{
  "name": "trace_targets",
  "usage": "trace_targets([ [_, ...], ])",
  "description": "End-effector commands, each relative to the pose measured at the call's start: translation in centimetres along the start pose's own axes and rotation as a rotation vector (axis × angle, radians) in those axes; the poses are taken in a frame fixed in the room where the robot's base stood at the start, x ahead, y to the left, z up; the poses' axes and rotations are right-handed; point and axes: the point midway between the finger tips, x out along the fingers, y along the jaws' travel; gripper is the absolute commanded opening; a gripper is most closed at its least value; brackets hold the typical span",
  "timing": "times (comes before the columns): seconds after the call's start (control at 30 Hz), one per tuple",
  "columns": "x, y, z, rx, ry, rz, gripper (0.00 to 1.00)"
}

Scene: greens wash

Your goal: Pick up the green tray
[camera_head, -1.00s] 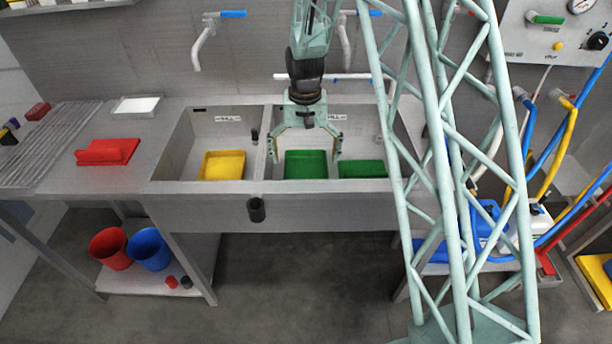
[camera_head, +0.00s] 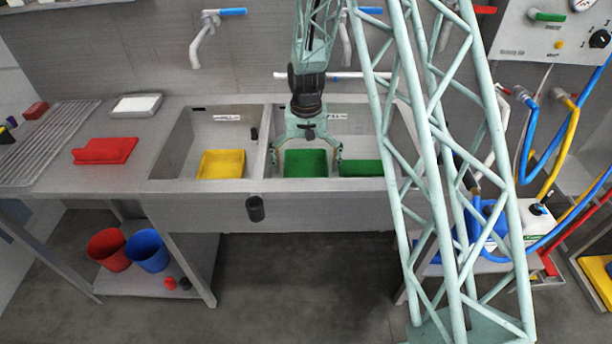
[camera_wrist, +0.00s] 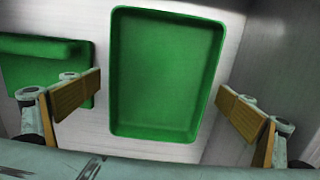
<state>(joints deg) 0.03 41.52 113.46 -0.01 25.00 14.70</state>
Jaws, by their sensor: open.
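A green tray (camera_head: 306,164) lies in the right-hand basin of the sink. It fills the middle of the wrist view (camera_wrist: 165,75), empty and seen from above. My gripper (camera_head: 306,158) is open over this tray, with one finger on either side of it. The wrist view shows my gripper (camera_wrist: 160,90) with its tan pads apart and nothing between them held. Whether the pads are down at rim height is unclear.
A yellow tray (camera_head: 222,164) lies in the left-hand basin (camera_head: 180,150), beyond the divider (camera_head: 262,150). Basin walls stand close around the green trays.

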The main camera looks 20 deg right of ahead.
Motion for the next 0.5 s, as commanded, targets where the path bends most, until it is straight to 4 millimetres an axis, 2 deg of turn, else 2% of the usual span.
trace_targets([
  [0.5, -0.05, 0.0, 0.01, 0.0, 0.0, 0.0, 0.99],
])
